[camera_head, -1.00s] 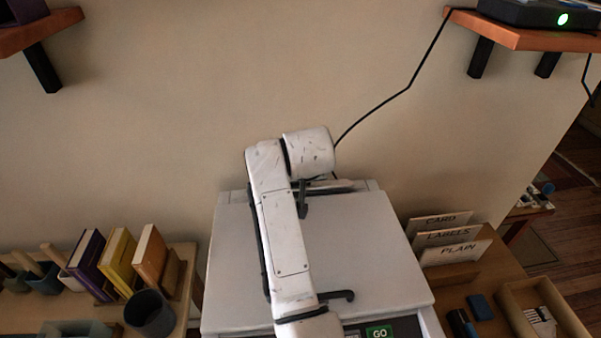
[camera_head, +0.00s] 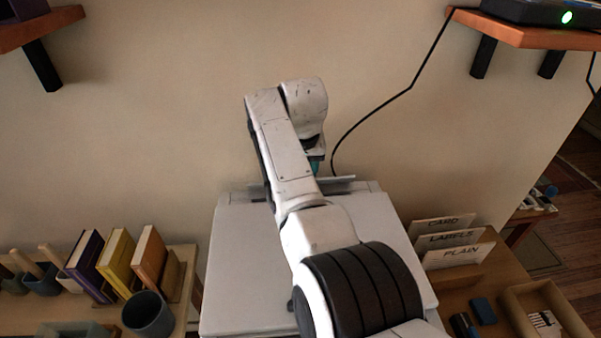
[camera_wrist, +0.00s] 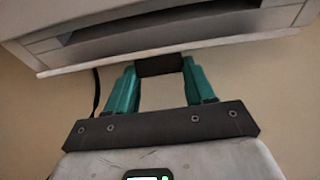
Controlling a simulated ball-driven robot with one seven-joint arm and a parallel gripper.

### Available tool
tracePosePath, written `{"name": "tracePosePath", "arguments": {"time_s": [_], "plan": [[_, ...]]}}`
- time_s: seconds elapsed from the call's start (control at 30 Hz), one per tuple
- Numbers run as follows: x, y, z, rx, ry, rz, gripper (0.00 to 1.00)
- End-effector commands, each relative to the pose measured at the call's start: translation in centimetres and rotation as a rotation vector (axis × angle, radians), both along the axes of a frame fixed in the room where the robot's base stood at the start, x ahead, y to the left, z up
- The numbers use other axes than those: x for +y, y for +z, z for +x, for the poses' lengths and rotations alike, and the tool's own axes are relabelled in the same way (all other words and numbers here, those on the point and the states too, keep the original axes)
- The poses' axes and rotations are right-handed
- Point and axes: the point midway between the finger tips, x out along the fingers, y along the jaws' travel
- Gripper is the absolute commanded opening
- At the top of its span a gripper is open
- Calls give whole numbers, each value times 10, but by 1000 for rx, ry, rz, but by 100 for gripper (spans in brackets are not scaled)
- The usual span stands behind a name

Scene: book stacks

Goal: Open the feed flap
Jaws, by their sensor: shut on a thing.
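The white printer (camera_head: 237,255) stands against the wall. The feed flap (camera_head: 340,184) shows as a thin pale strip at its back edge, partly hidden behind my arm; how far it is open I cannot tell. In the wrist view the flap's long pale edge (camera_wrist: 110,64) runs across the printer body, with a dark slot above it. My gripper (camera_wrist: 160,70) has teal fingers shut on a dark tab (camera_wrist: 159,65) at the middle of that edge. In the head view a bit of teal finger shows just above the printer's back edge.
A black cable runs up the wall to a shelf (camera_head: 530,35) at upper right. Books and a dark cup (camera_head: 149,315) stand at left. Paper sorters and an open box (camera_head: 560,300) are at right.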

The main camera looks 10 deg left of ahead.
Motion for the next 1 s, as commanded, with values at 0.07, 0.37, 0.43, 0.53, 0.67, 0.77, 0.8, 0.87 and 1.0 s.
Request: {"name": "tracePosePath", "arguments": {"time_s": [0.07,0.37,0.43,0.53,0.67,0.77,0.8,0.87,1.0], "plan": [[0,-1,1,9,-1,-2,23],[0,0,2,23,-2,-6,23],[0,0,2,23,-2,-6,23],[0,0,2,23,-2,-6,23],[0,0,2,22,-1,-5,23],[0,0,2,23,-1,-5,60],[0,0,2,23,-1,-5,64],[0,0,2,23,-1,-5,69],[0,0,2,23,-1,-5,79]]}}
